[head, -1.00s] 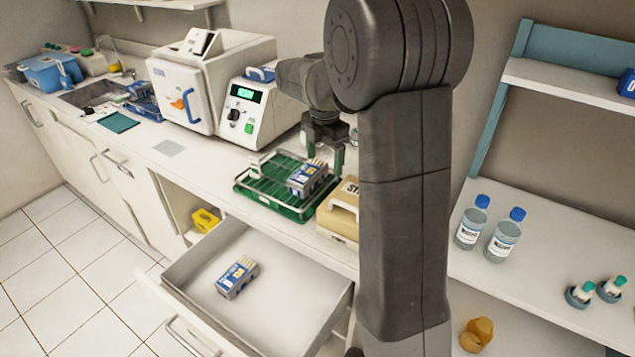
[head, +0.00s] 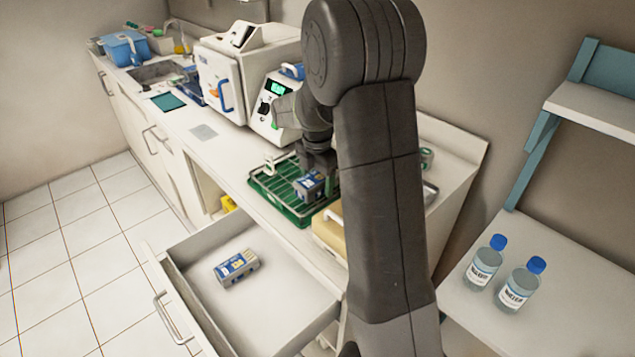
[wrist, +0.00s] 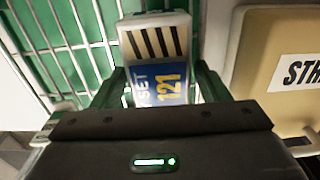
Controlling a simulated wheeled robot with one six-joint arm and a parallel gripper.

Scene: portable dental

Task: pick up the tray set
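A tray set (head: 309,187), a small grey and blue box with a white slotted end, is on the wire rack of a green tray (head: 262,187). The lower part of the box is hidden by my gripper. A second, similar tray set (head: 237,268) lies in the open drawer.
The open drawer (head: 290,300) juts out below the counter. A beige case (head: 328,235) stands close to the right of the green tray, also seen in the wrist view (wrist: 262,60). A white sterilizer (head: 222,90) is behind left. Two bottles (head: 484,262) stand on the right shelf.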

